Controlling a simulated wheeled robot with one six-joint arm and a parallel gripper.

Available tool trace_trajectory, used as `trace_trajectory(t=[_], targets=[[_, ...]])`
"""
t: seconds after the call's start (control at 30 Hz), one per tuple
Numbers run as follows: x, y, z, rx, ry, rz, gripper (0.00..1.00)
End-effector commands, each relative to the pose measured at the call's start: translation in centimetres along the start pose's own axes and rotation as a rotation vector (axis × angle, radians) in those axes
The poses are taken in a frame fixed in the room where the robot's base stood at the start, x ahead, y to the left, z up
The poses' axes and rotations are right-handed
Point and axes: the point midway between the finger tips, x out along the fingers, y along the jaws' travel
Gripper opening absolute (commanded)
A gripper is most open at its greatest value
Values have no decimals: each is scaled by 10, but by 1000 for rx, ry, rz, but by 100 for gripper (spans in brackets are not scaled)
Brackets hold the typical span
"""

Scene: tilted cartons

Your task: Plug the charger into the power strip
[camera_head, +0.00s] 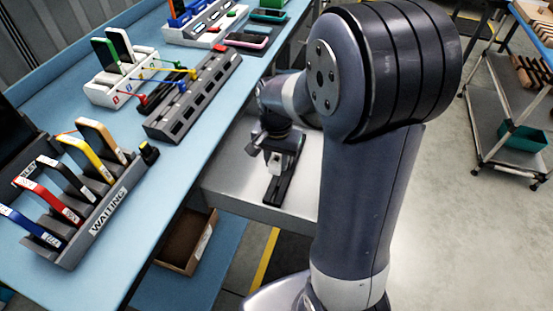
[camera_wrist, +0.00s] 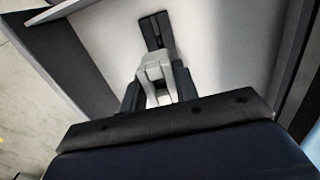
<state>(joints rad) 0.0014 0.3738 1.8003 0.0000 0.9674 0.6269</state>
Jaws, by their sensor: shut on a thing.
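The charger (camera_wrist: 155,70) is a pale grey-white block between my gripper's dark fingers in the wrist view. My gripper (camera_wrist: 157,84) is shut on it; in the head view, my gripper (camera_head: 277,146) is partly hidden by my arm. The charger also shows there as a small light block (camera_head: 274,166). The power strip (camera_head: 277,190) is a long black bar on a grey surface, directly below the charger. Its far part shows in the wrist view (camera_wrist: 153,28), beyond the charger. The charger hides part of the strip, and I cannot tell whether its prongs are in a socket.
The grey metal surface (camera_head: 230,180) around the strip is clear. A blue bench (camera_head: 150,200) at left carries a "WAITING" rack (camera_head: 100,215) of phones and a grey slotted bar (camera_head: 195,97). A brown open box (camera_head: 187,243) sits lower down. A cart (camera_head: 505,105) stands far right.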

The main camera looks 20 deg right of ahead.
Motion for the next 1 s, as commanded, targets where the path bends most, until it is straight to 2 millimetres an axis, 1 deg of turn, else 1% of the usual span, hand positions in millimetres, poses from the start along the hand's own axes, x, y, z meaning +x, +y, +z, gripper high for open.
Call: trace_trajectory(t=[0.6,1.0], targets=[[-13,0,0,0,0,0,5],[-14,0,0,0,0,0,5]])
